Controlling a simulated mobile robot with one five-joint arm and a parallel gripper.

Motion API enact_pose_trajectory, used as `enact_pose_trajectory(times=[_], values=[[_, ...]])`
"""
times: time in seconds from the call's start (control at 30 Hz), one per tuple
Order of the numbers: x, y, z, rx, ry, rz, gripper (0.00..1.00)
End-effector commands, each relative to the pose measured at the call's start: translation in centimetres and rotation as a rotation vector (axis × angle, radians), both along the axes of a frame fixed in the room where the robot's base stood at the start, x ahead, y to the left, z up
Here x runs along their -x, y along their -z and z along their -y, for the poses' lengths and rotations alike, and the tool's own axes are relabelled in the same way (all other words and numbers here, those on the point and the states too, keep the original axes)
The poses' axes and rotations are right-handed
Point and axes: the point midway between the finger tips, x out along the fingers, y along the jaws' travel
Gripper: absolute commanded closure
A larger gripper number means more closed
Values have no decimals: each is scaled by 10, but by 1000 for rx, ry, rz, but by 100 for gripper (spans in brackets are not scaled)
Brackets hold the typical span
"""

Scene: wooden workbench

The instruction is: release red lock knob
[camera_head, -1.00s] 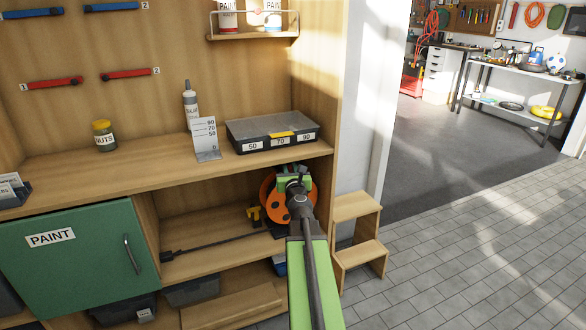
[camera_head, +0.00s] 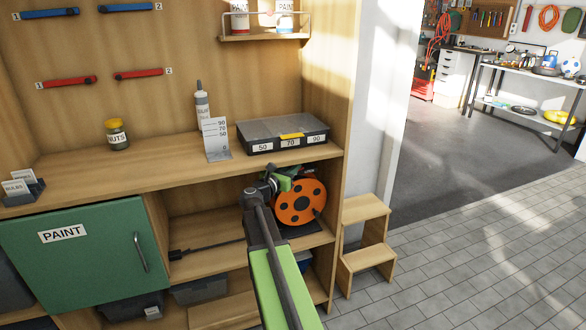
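I cannot make out a red lock knob. An orange reel (camera_head: 300,202) with dark round holes stands on the shelf under the worktop, at the right end. A dark cord with a black plug (camera_head: 178,254) lies to its left along the shelf. My green and black arm reaches up from the bottom edge to the reel. My gripper (camera_head: 284,180) is at the reel's upper left, partly hidden by my own wrist. Its fingers are too small and covered to tell whether they are open or touching the reel.
The wooden worktop (camera_head: 170,157) overhangs the shelf. A black case (camera_head: 283,128) and a grey scale plate (camera_head: 216,140) stand on it. A green PAINT door (camera_head: 85,250) is at the lower left. A wooden step stool (camera_head: 366,235) is right of the bench, with open floor beyond.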

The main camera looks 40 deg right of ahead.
Motion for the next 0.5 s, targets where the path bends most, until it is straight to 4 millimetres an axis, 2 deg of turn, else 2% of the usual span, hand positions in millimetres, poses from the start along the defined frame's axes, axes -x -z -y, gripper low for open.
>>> enact_pose_trajectory(times=[0.47, 0.5], values=[[0, -1, 2, 3, 14, -1, 100], [-1, -1, 2, 3, 14, -1, 78]])
